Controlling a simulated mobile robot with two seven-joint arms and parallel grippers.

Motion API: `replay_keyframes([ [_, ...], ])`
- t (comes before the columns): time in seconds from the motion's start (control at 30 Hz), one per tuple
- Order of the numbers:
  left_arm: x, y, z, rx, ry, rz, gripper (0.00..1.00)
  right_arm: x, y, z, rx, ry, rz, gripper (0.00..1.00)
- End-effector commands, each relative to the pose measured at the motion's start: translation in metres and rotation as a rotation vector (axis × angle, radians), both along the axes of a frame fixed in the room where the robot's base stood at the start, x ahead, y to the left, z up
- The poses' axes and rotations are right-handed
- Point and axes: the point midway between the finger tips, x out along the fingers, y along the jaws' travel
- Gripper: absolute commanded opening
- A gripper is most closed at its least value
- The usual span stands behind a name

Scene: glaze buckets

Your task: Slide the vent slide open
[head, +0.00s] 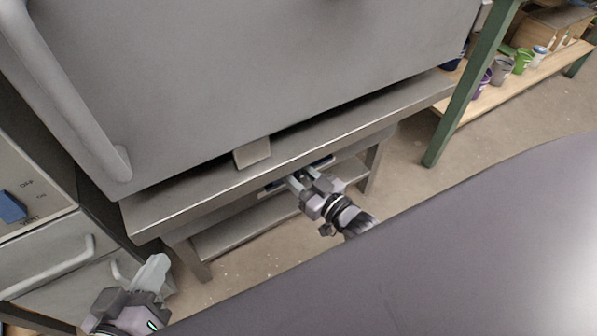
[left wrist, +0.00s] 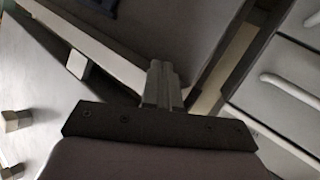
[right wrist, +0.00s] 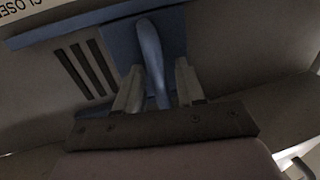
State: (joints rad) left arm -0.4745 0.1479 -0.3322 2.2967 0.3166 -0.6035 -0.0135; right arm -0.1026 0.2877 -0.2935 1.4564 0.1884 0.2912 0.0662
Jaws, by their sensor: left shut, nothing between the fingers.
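The vent slide (right wrist: 178,30) is a blue plate with an upright blue handle (right wrist: 151,58), beside dark vent slots (right wrist: 88,70) in the right wrist view. My right gripper (right wrist: 158,86) is open, with one finger on each side of the handle and small gaps showing. In the head view the right gripper (head: 294,182) is at the front of the metal stand, below its top edge; the slide is hard to make out there. My left gripper (head: 156,262) is shut and empty at the lower left; its closed fingers also show in the left wrist view (left wrist: 161,85).
A large grey kiln body (head: 270,70) stands on the metal stand (head: 190,205). A control panel with a blue switch (head: 11,207) and drawers (head: 50,268) are at the left. A green-legged shelf (head: 462,105) with several small buckets is at the right. Part of a label reads "CLOSE" (right wrist: 20,8).

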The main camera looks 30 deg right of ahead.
Motion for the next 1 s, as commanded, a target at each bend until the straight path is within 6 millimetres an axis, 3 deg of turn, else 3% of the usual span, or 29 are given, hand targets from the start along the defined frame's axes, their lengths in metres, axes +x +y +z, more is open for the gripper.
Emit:
replay_keyframes([
  [0.33, 0.000, 0.000, 0.002, -0.001, 0.000, -0.001, 0.00, -0.004, -0.002, 0.001, 0.000, 0.001, -0.001, 0.38],
  [0.73, 0.001, 0.006, 0.009, 0.046, 0.012, 0.016, 0.00, -0.057, -0.016, 0.001, -0.001, 0.003, 0.000, 0.38],
  [1.0, -0.002, 0.013, 0.001, 0.074, 0.026, 0.030, 0.00, -0.069, -0.020, 0.000, 0.000, 0.000, 0.000, 0.38],
])
